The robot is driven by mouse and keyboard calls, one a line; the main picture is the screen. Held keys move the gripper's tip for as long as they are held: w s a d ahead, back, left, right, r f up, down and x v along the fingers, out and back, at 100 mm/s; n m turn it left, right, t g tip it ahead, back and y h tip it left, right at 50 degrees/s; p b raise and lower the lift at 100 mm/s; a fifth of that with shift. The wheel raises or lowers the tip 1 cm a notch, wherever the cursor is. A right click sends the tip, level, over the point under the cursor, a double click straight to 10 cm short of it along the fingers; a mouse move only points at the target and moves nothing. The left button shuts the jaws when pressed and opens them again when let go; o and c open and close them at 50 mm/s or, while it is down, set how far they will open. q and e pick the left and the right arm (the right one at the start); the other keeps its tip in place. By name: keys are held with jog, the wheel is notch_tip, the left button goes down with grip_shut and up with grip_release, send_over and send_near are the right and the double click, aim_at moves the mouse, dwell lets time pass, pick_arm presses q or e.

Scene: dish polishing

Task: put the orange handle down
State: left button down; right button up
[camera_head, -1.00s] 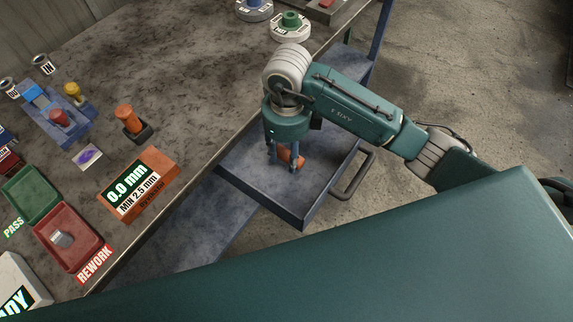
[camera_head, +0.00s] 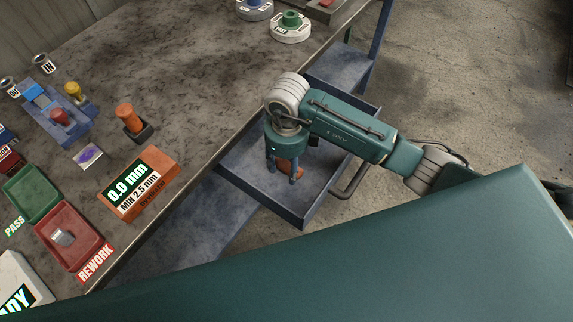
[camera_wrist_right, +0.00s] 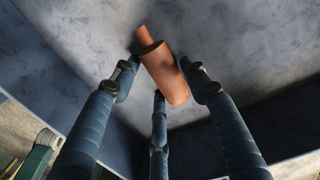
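An orange handle (camera_head: 286,167) is in the blue-grey open drawer (camera_head: 258,200), between the fingers of my right gripper (camera_head: 284,174) and partly hidden by them. In the right wrist view the handle (camera_wrist_right: 163,73) is a cylinder with a narrower end, lying tilted against the drawer floor. The three fingers of my right gripper (camera_wrist_right: 158,82) are spread around it. A gap shows on the left finger's side, so the gripper looks open. Another orange handle (camera_head: 128,117) stands upright in a dark holder on the bench. My left gripper is not in view.
The drawer's walls rise close around my right gripper, with a pull handle (camera_head: 352,181) outside. On the bench are an orange gauge display (camera_head: 150,172), a green PASS tray (camera_head: 32,177), a red REWORK tray (camera_head: 50,229) and a blue rack (camera_head: 45,122). The bench's middle is clear.

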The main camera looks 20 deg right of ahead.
aim_at(287, 167)
jog(key=shift+o, duration=0.4)
jog(key=shift+r, duration=0.1)
jog(key=shift+r, duration=0.25)
notch_tip(287, 167, up, 12)
jog(key=shift+f+b, duration=0.15)
jog(key=shift+b, duration=0.3)
